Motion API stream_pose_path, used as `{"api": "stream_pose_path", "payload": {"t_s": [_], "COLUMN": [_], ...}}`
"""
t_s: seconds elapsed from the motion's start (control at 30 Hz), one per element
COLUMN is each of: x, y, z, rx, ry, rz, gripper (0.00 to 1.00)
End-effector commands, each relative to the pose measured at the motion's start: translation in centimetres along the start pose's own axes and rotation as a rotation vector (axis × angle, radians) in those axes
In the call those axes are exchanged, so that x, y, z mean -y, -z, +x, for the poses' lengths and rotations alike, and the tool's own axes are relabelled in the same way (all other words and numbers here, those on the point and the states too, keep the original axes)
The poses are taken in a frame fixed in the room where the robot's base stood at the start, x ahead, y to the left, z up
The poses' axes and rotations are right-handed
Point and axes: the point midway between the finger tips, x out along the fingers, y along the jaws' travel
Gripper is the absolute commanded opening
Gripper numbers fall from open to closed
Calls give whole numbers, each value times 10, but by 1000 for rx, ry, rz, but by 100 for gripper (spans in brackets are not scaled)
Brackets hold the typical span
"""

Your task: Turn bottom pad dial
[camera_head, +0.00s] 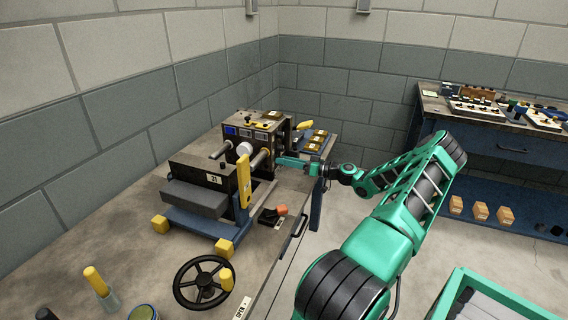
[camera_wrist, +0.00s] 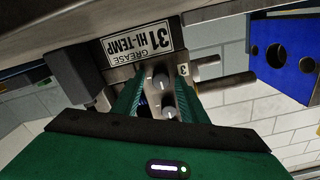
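A machine with a dark control box (camera_head: 258,128) stands on the workbench, and my gripper (camera_head: 279,160) reaches its right side in the head view. In the wrist view, two small grey dials (camera_wrist: 162,81) and (camera_wrist: 169,112) sit on a metal face, between the two green fingers of my gripper (camera_wrist: 160,84). The fingers stand apart, one on each side of the dials. I cannot tell whether they touch either dial. Which dial is the bottom pad dial is not clear, as the wrist picture is turned over. The dials are hidden in the head view.
An upside-down grease label (camera_wrist: 138,44) lies beside the dials. A metal rod (camera_wrist: 225,84) sticks out close to the right finger. A blue plate with holes (camera_wrist: 285,55) is at the upper right. A black handwheel (camera_head: 202,283) and an orange knob (camera_head: 282,209) stand nearer on the bench.

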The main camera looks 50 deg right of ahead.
Motion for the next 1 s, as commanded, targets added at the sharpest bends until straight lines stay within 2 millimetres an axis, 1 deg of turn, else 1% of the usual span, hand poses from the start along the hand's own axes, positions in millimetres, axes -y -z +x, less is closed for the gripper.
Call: {"api": "stream_pose_path", "payload": {"t_s": [0.1,0.17,0.2,0.27,0.47,0.67,0.87,1.0], "x": [0,0,0,0,0,-1,-2,-2], "y": [0,0,0,0,0,0,1,1], "z": [0,0,0,0,0,0,0,0], "rx": [0,0,0,0,0,0,0,0], "ry": [0,0,0,0,-1,-1,-1,-2], "rz": [0,0,0,0,3,46,158,277], "gripper": [39,25,15,1,0,0,0,0]}}
